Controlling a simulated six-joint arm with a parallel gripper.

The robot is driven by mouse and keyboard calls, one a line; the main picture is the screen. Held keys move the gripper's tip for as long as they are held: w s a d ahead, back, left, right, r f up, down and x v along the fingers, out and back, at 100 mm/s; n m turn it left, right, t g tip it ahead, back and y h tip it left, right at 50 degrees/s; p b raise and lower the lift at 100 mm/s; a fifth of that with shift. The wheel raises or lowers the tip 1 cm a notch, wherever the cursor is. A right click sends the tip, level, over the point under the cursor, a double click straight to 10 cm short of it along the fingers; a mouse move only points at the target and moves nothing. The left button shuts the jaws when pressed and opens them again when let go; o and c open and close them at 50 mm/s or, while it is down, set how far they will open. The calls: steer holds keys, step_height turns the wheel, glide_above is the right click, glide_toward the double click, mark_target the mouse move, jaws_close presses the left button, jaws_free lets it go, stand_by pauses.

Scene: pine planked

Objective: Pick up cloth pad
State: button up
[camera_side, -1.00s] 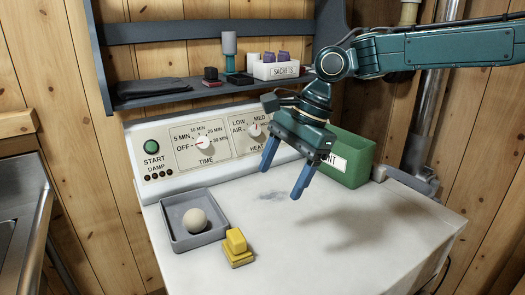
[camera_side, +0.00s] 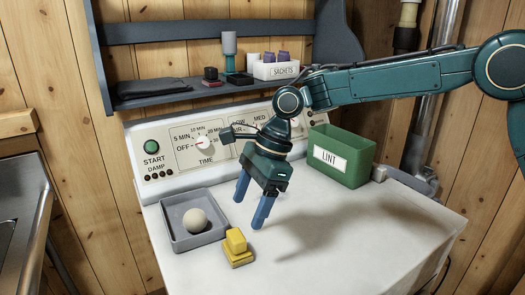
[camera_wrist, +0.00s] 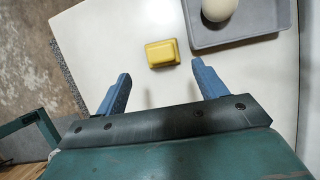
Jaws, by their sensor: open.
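A yellow two-tier pad (camera_side: 238,258), a smaller block on a wider base, rests on the white top just right of the grey tray; I take it for the cloth pad. It also shows in the wrist view (camera_wrist: 162,53), ahead of and between the two blue fingers. My gripper (camera_side: 249,210) is open and empty, pointing down above the white top, apart from the pad and up behind it in the side view. In the wrist view my gripper (camera_wrist: 160,76) has a clear gap between its fingers.
The grey tray (camera_side: 178,243) holds a pale ball (camera_side: 195,221). A control panel (camera_side: 160,165) borders the white top (camera_side: 330,255) at the back. A green lint bin (camera_side: 355,165) stands back right. A folded dark cloth (camera_side: 152,87) lies on the shelf. The right of the top is clear.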

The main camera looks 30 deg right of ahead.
mark_target(237, 234)
steer(key=shift+x, duration=2.65)
steer(key=shift+x, duration=2.6)
steer(key=shift+d, duration=0.1)
steer(key=c, duration=0.7)
steer(key=shift+c, duration=0.2)
steer(key=shift+r, duration=0.2)
step_height(237, 234, up, 10)
steer(key=shift+f, duration=0.15)
